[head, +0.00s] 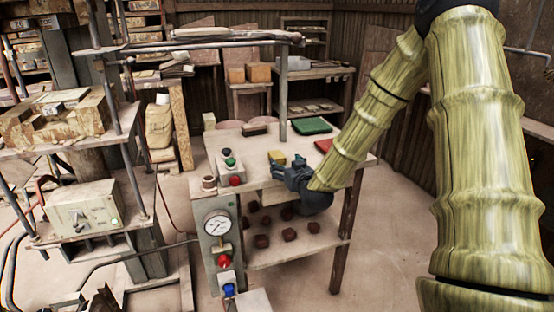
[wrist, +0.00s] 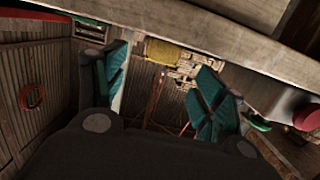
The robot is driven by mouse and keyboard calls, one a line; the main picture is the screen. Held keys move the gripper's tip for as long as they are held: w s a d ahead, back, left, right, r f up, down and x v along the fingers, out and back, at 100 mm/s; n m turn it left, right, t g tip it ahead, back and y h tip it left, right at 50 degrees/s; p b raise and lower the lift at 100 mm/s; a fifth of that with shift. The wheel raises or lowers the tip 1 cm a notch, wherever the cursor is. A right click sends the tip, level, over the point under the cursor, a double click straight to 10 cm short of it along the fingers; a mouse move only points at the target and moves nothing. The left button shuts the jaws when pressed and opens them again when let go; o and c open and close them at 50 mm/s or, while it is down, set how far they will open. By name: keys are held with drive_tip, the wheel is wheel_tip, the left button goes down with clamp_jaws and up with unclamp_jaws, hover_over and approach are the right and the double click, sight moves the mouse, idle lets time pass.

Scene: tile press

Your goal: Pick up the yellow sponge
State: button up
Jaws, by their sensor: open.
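The yellow sponge (head: 277,157) lies on the worktable (head: 251,146), just beyond my gripper (head: 287,168) in the head view. My gripper is low over the table's front part, open, with nothing between its fingers. In the wrist view a yellow block, apparently the sponge (wrist: 165,52), shows ahead between the two teal fingers (wrist: 163,66) of my gripper. The head view does not clearly show whether a finger touches the sponge. Part of the table behind my gripper is hidden by my arm.
A green tray (head: 313,126) and a red tray (head: 324,145) lie behind and right of the sponge. A brush (head: 256,129) lies at the back. A button box (head: 230,162) stands on the left. Several dark red blocks (head: 289,234) lie on the lower shelf.

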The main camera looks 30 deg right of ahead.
sight(279, 156)
drive_tip(key=shift+x, duration=4)
drive_tip(key=shift+r, duration=0.2)
drive_tip(key=shift+c, duration=0.2)
drive_tip(key=c, duration=1)
drive_tip(key=shift+o, duration=0.2)
